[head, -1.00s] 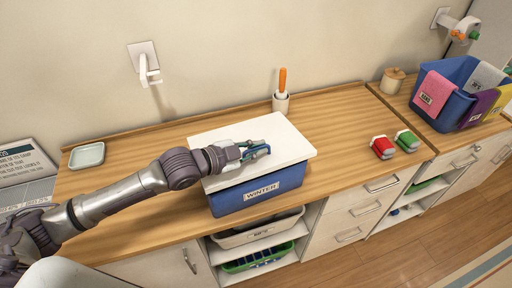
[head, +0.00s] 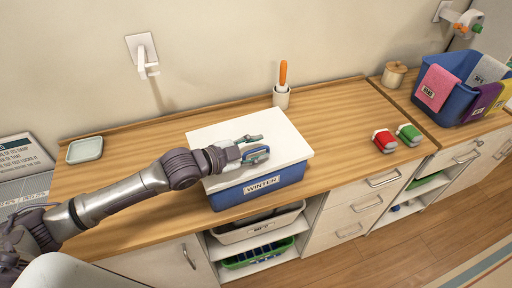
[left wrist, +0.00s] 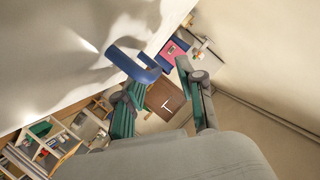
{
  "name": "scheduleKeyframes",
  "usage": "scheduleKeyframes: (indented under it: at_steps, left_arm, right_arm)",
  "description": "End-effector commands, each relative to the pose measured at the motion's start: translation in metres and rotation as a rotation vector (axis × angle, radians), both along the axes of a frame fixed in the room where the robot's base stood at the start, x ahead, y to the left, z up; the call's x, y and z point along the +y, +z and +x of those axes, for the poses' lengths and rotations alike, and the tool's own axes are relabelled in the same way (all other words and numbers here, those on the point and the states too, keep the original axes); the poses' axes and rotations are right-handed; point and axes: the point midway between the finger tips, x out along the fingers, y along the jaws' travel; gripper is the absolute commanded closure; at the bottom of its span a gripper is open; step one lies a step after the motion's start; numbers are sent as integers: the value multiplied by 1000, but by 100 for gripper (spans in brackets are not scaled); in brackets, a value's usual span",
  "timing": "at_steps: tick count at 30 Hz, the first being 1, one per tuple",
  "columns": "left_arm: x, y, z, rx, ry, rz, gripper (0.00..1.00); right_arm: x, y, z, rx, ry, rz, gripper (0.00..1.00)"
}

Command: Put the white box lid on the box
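The white lid (head: 222,140) lies over the top of the blue box (head: 232,198) labelled WINTER and covers its opening. I cannot tell whether it is seated evenly all round. A blue handle (left wrist: 134,62) stands up from the lid and shows in the left wrist view, beside the left finger. My left gripper (head: 266,147) is just above the lid at the handle. Its fingers are apart, and the left wrist view also shows the gap between them (left wrist: 165,80). My right gripper is in neither view.
An orange-handled tool in a holder (head: 281,97) stands behind the box. A pale dish (head: 85,149) lies at the left. Red (head: 384,141) and green (head: 409,135) bundles lie at the right. A blue bin (head: 450,104) with cloths stands at far right. Wood counter between is clear.

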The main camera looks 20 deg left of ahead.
Motion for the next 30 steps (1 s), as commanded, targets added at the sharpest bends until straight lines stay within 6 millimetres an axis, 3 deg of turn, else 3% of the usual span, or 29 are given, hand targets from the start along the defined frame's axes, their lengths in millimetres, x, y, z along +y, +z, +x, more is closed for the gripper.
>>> scheduleKeyframes:
  at_steps: [8, 11, 21, 30]
  left_arm:
    - [3, 0, -4, 3, 1, 1, 62]
    - [12, 4, -13, 1, 2, 2, 62]
    - [55, 26, -69, 6, -2, 7, 62]
    - [71, 36, -87, 2, 1, 1, 62]
  right_arm:
    - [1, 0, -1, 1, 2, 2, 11]
    - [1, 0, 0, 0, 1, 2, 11]
    - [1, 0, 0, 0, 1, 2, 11]
    - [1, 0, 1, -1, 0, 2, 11]
